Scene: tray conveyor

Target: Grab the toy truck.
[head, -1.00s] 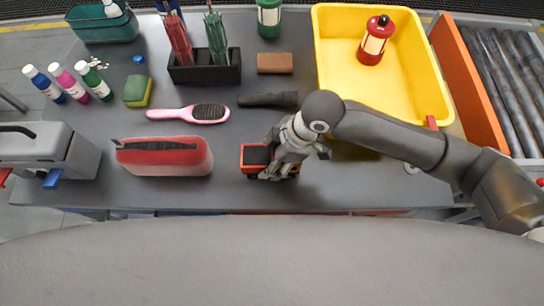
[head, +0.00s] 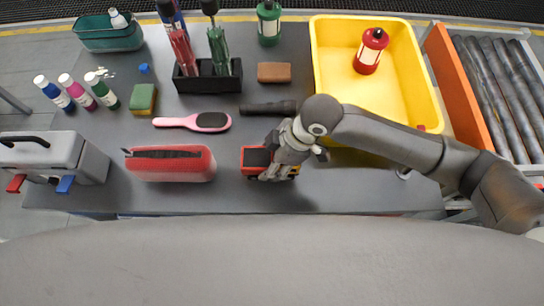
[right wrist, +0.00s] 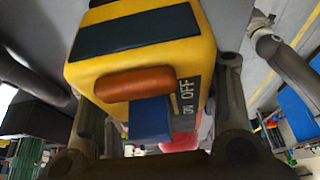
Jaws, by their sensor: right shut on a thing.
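The toy truck (head: 256,158), red-orange with a dark top, is near the front middle of the table. My right gripper (head: 280,172) reaches down over its right part and hides some of it; a little yellow shows beside the fingers. In the right wrist view, a yellow body (right wrist: 140,50) with a dark panel, a red-orange piece, a blue block and OFF/ON lettering fills the space between the fingers of my right gripper. The gripper is shut on the truck. I cannot tell whether the truck touches the table. My left gripper is not in view.
A red case (head: 170,164) lies left of the truck, a dark cylinder (head: 268,108) and brown block (head: 274,72) behind it. A grey toolbox (head: 50,155) stands at left.

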